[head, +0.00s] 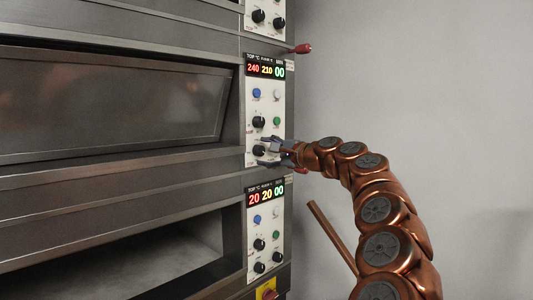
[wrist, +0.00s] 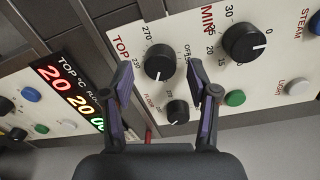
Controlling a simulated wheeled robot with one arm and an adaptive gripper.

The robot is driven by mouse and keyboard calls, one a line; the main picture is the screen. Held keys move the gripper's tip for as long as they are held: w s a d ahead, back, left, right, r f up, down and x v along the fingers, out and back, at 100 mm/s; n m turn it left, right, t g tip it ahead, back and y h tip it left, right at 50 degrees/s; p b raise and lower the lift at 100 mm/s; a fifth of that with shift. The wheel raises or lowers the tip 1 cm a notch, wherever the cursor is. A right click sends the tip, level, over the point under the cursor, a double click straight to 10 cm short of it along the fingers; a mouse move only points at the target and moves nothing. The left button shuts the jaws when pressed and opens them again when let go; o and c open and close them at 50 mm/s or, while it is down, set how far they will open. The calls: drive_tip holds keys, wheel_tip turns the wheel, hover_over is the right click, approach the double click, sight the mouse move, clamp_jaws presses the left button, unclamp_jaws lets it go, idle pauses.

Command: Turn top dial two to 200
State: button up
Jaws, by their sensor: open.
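The middle oven deck's control panel (head: 264,108) has a lit display (head: 266,69) reading 240, 210 and 00. Its black TOP dial (wrist: 158,62) has a white pointer mark on the side toward me in the wrist view, with 230, 270 and OFF printed around it. A smaller FLOOR dial (wrist: 177,110) sits nearer to me. My gripper (head: 266,151) is open and empty at the lower part of this panel. In the wrist view, my fingers (wrist: 160,92) stand apart, with both dials in the gap between them. I cannot tell whether they touch either dial.
The MIN timer dial (wrist: 243,42), a green button (wrist: 235,98) and a white light button (wrist: 298,87) are on the same panel. The lower deck's display (head: 266,192) reads 20, 20 and 00. A red-knobbed lever (head: 303,48) sticks out above. Bare wall is at right.

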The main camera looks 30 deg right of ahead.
drive_tip(key=v, duration=1.2)
idle(0.6)
